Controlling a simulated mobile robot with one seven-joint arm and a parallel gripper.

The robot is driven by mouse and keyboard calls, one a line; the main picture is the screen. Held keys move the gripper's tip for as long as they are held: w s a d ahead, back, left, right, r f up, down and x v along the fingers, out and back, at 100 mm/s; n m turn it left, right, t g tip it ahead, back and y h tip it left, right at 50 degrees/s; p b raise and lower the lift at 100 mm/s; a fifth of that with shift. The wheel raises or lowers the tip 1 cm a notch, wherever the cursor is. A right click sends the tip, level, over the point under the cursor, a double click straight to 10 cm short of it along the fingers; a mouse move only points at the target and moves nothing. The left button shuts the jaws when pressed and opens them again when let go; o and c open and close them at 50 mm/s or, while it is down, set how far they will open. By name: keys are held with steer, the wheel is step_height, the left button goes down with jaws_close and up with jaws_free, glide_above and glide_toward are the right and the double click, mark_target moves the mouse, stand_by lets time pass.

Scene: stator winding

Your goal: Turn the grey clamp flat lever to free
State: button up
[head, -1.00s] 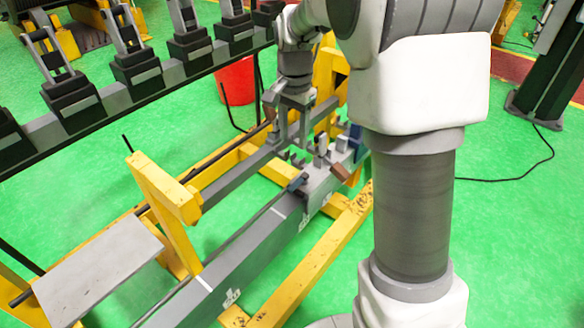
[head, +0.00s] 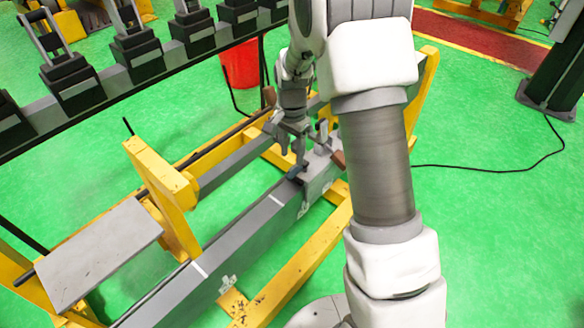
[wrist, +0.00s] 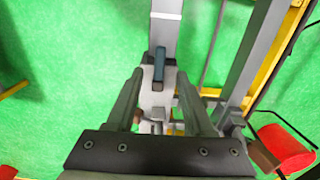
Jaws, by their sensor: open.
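A dark blue-grey lever (wrist: 159,64), which I take for the clamp's flat lever, lies along the grey beam (wrist: 166,25) in the wrist view. It also shows in the head view as a small dark piece (head: 296,172) on the beam's top. My gripper (wrist: 159,82) is open and empty. Its two fingers point towards the lever, one on each side of its line, and the lever appears just beyond the fingertips. In the head view my gripper (head: 294,150) hangs over the clamp end of the beam. Contact with the lever cannot be told.
Yellow frame posts (head: 165,200) and a grey plate (head: 92,262) stand at the left. A rack of black blocks (head: 140,52) runs along the back. A red bucket (head: 240,65) stands behind the frame. A brown part (head: 338,158) sits near the clamp.

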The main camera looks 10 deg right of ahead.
mark_target(292, 173)
step_height(292, 173, down, 6)
steer(key=shift+f, duration=0.15)
stand_by(0.3)
jaws_close()
stand_by(1.3)
